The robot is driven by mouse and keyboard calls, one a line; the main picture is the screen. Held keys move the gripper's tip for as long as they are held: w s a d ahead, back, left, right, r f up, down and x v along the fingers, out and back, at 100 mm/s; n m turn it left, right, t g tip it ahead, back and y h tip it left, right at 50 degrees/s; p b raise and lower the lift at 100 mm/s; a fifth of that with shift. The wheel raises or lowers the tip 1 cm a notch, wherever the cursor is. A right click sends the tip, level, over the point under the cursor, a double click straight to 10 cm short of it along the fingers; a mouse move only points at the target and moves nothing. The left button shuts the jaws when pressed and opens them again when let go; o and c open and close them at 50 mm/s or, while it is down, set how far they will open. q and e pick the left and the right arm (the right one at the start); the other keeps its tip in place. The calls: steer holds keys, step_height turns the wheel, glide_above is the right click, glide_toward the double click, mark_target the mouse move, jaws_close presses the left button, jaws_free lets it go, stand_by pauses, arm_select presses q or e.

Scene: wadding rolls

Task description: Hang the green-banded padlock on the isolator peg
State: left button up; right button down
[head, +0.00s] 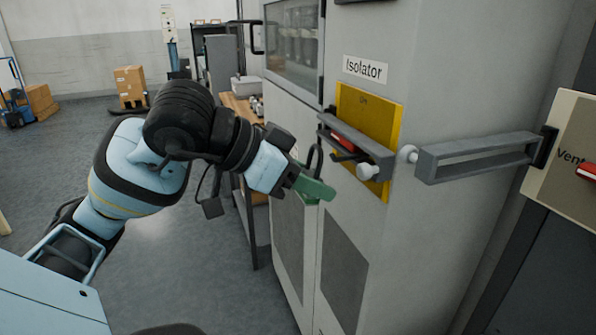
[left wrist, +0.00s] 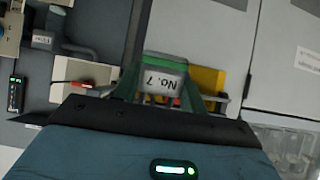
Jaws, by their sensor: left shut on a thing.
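My left gripper (head: 314,188) is shut on the padlock, just left of the isolator panel. The padlock's dark shackle (head: 317,156) points up above the green fingers in the head view; its body is mostly hidden there. In the left wrist view the padlock body (left wrist: 165,76) sits between the fingers, with a green band and an upside-down "No. 7" label. The isolator peg (head: 367,172) is a pale, round-ended knob on a grey bracket before the yellow isolator plate (head: 388,120). The padlock is apart from the peg, to its left. My right gripper is not in view.
A second grey bracket (head: 470,160) with a pale knob juts left from the "Vent" panel (head: 563,140), close right of the isolator. A red handle (head: 343,142) lies behind the isolator bracket. The cabinet front (head: 440,240) below is clear. A shelf bench stands behind my arm.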

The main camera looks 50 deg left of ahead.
arm_select(q)
steer(key=shift+w+d+p, duration=0.35)
steer(key=shift+w+p, duration=0.3)
steer(key=shift+w, duration=0.15)
steer(key=x, duration=0.3)
steer(key=shift+w+d+r, duration=0.1)
steer(key=shift+w+r, duration=0.15)
steer(key=shift+w, duration=0.05)
stand_by(0.4)
steer(key=o, duration=1.2)
steer(key=shift+c, duration=0.2)
